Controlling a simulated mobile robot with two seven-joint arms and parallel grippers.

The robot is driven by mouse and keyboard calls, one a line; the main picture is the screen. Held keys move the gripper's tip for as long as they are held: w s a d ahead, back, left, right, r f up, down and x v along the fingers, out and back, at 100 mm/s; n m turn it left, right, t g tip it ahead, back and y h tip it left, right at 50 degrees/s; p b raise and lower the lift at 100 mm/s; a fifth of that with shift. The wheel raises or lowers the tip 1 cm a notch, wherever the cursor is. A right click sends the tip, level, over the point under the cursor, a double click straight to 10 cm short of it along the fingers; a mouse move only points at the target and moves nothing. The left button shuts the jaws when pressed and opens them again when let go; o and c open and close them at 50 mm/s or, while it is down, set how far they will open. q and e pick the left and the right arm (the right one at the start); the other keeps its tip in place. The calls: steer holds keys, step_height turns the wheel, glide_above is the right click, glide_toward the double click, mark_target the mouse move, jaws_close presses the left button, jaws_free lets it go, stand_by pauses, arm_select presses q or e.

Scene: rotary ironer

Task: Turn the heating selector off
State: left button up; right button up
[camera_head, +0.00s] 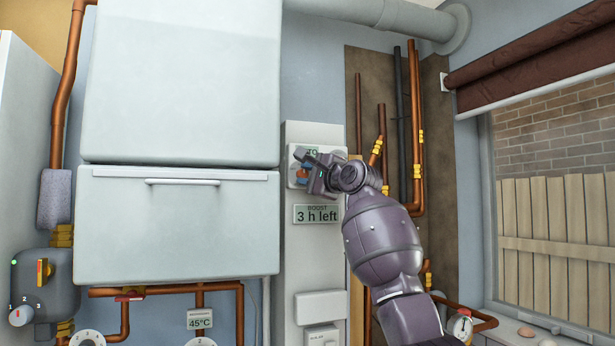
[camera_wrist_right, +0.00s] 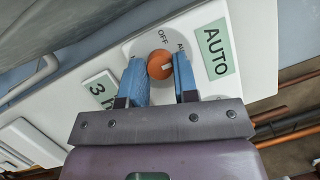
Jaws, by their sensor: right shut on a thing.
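The heating selector is an orange round knob (camera_wrist_right: 160,64) on a pale plate in the right wrist view. The letters OFF stand above it and AU, partly hidden, to its upper right. A pale mark on the knob points right, not at OFF. A green sign (camera_wrist_right: 215,50) beside it reads AUTO. My right gripper (camera_wrist_right: 161,78) has its two blue fingers on either side of the knob, shut on it. In the head view my right gripper (camera_head: 306,175) reaches the panel and covers most of the knob. My left gripper is not in view.
A large white cabinet (camera_head: 180,235) stands to the left. Copper pipes (camera_head: 416,150) run on the right, close to my right arm. A window lies farther right.

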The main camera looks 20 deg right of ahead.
steer(key=n+g, duration=0.1)
steer(key=n, duration=0.1)
steer(key=n+g, duration=0.1)
steer(key=n, duration=0.2)
steer(key=shift+r+n, duration=0.2)
steer(key=shift+n, duration=0.1)
steer(key=n+g+h, duration=0.1)
steer(key=n, duration=0.1)
steer(key=n+h, duration=0.1)
steer(key=n, duration=0.2)
steer(key=shift+r+g, duration=0.15)
steer(key=shift+g, duration=0.25)
steer(key=o, duration=0.9)
steer(key=shift+s+d+r+b, duration=0.15)
steer(key=shift+s+b, duration=0.15)
steer(key=shift+s, duration=0.2)
arm_select(q)
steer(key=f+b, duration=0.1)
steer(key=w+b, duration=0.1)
steer(key=b, duration=0.1)
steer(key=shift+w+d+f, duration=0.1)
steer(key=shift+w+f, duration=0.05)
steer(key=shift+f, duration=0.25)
arm_select(e)
steer(key=v, duration=0.9)
steer(key=shift+s+r, duration=0.15)
steer(key=shift+s, duration=0.2)
